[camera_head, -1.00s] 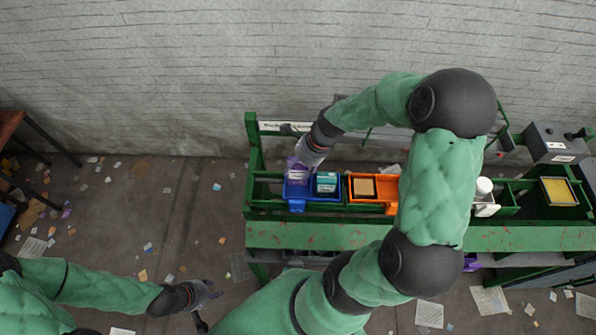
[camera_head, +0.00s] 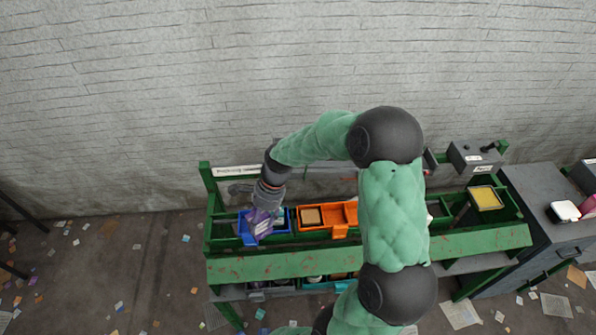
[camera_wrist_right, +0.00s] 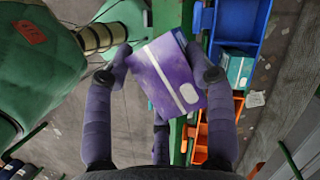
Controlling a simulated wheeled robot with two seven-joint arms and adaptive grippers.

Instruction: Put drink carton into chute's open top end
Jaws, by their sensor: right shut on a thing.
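The drink carton is purple with a pale stripe and label. It shows in the head view (camera_head: 262,223) and large in the right wrist view (camera_wrist_right: 168,77). My right gripper (camera_head: 266,209) is shut on it and holds it tilted, with its fingers on either side. In the head view the carton overlaps the blue bin (camera_head: 245,236); in the wrist view it appears clear of that bin. I cannot clearly make out the chute; a yellow-topped square piece (camera_head: 486,197) stands at the bench's right end. My left gripper is out of view.
A teal carton (camera_wrist_right: 240,70) lies in the blue bin. An orange bin (camera_head: 340,231) with a brown block (camera_head: 312,216) sits beside it. A green front rail (camera_head: 300,268) runs along the bench. A grey control box (camera_head: 474,158) and dark cabinet (camera_head: 545,225) are at right.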

